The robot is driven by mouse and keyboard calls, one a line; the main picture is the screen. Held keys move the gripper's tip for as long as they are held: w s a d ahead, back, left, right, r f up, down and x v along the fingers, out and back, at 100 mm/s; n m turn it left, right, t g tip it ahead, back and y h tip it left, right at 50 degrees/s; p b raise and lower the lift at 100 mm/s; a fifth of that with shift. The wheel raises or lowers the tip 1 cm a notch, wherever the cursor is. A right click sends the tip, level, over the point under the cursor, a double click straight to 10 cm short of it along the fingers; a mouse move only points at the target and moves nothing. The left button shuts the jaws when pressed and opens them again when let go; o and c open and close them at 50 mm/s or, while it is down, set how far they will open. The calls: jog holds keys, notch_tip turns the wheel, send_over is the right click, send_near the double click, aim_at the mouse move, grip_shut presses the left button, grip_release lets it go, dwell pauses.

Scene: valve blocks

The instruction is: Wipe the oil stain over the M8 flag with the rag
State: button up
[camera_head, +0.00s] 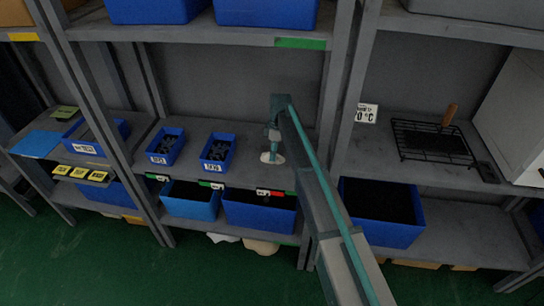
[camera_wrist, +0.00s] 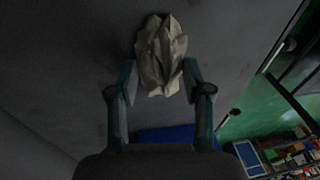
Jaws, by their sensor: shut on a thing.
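My gripper (camera_head: 273,135) is over the middle shelf board, right of two small blue bins. It is shut on a pale cream rag (camera_head: 270,157), which hangs at or just above the board; contact cannot be told. In the wrist view the crumpled rag (camera_wrist: 160,55) sits between the two fingers of my gripper (camera_wrist: 158,82). Small flags line the shelf's front edge: a left one (camera_head: 158,177), a middle one (camera_head: 211,185) and a right one with red (camera_head: 270,193). Their lettering is too small to read, so I cannot tell the M8 flag. No oil stain is clearly visible.
Two small blue bins (camera_head: 166,146) (camera_head: 217,152) with dark parts stand left of the rag. Larger blue bins (camera_head: 190,200) (camera_head: 260,213) sit below. A shelf post (camera_head: 335,90) stands right of my gripper. The board around the rag is clear.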

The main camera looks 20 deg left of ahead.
jog(key=shift+s+r+p, duration=0.1)
jog(key=shift+r+p, duration=1.6)
jog(key=shift+r, duration=2.2)
jog(key=shift+d, duration=0.1)
